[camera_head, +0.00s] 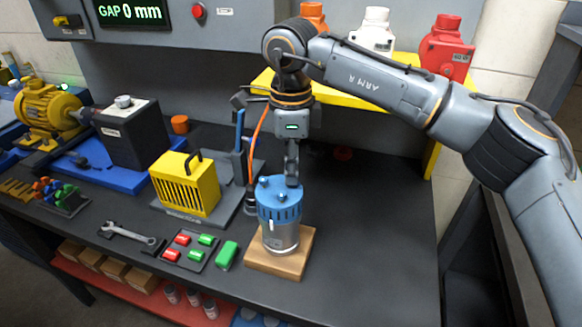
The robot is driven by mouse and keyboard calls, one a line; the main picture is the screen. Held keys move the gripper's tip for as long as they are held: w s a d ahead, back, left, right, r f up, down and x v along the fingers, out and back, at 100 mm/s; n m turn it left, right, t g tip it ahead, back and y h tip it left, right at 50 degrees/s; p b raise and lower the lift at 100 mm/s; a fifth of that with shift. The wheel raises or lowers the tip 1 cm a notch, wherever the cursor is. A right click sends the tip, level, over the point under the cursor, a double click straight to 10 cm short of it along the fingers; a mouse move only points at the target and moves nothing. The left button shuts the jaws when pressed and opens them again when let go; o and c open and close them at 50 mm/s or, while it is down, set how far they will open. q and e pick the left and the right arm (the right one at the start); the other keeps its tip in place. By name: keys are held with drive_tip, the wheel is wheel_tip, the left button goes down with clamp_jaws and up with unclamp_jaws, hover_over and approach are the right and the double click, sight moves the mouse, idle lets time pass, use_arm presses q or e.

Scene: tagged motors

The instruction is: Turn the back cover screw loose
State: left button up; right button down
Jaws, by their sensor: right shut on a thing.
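A small motor (281,236) with a silver-grey body stands upright on a wooden block (262,262). Its blue back cover (279,210) is on top. Two screw knobs show on the cover, one at the left (264,182) and one at the front (282,196). My right gripper (292,180) points straight down at the cover's back right side. Its jaws are shut on a back cover screw, which the fingers mostly hide. My left gripper is not in view.
A yellow slotted box (185,184) stands left of the motor. A tray with red and green pieces (190,250), a green block (227,254) and a wrench (128,233) lie at the front left. A yellow shelf (372,97) with red, white and orange motors is behind. The bench right of the motor is clear.

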drive_tip(key=n, duration=0.5)
drive_tip(key=shift+s+f+n, duration=0.1)
drive_tip(key=shift+f+n, duration=0.25)
drive_tip(key=shift+n, duration=0.05)
drive_tip(key=n, duration=0.5)
drive_tip(key=shift+n, duration=0.4)
drive_tip(key=c, duration=1.3)
unclamp_jaws()
drive_tip(key=shift+r, duration=0.15)
drive_tip(key=shift+r, duration=0.1)
wheel_tip(320, 180, up, 12)
drive_tip(key=shift+f, duration=0.1)
